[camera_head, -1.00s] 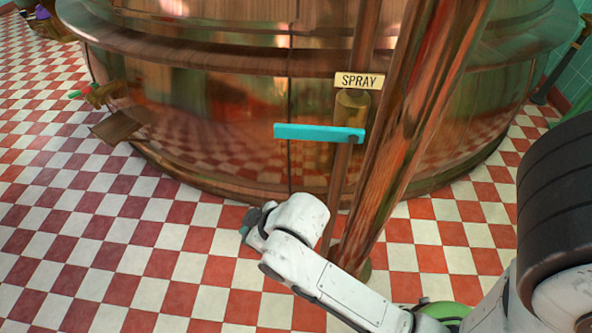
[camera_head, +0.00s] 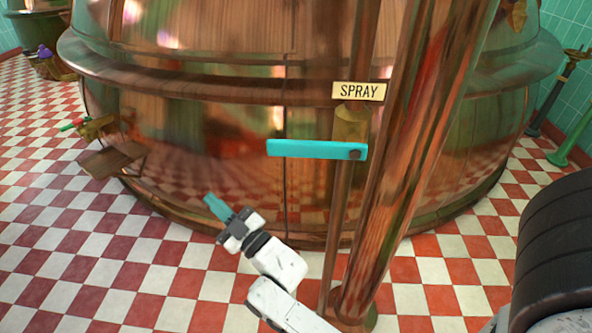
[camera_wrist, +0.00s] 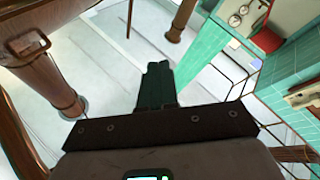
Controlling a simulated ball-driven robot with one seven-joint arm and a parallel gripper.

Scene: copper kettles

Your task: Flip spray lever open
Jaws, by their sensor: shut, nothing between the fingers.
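The spray lever (camera_head: 310,149) is a flat turquoise bar. It lies nearly level, reaching left from its pivot on a thin copper pipe. A cream SPRAY label (camera_head: 359,91) is fixed above it, over a brass valve body (camera_head: 351,123). My gripper (camera_head: 212,201) is lower and to the left of the lever, apart from it, with teal fingers pointing up and left. The fingers are together and empty. The wrist view shows the shut fingers (camera_wrist: 158,72) pointing up the picture; the lever is not recognisable there.
A big copper kettle (camera_head: 230,130) stands behind the lever. A thick copper pipe (camera_head: 405,160) rises just right of it, close to my arm. A brass fitting with a spout (camera_head: 110,155) juts out at left. Red and white checked floor (camera_head: 60,240) is clear at front left.

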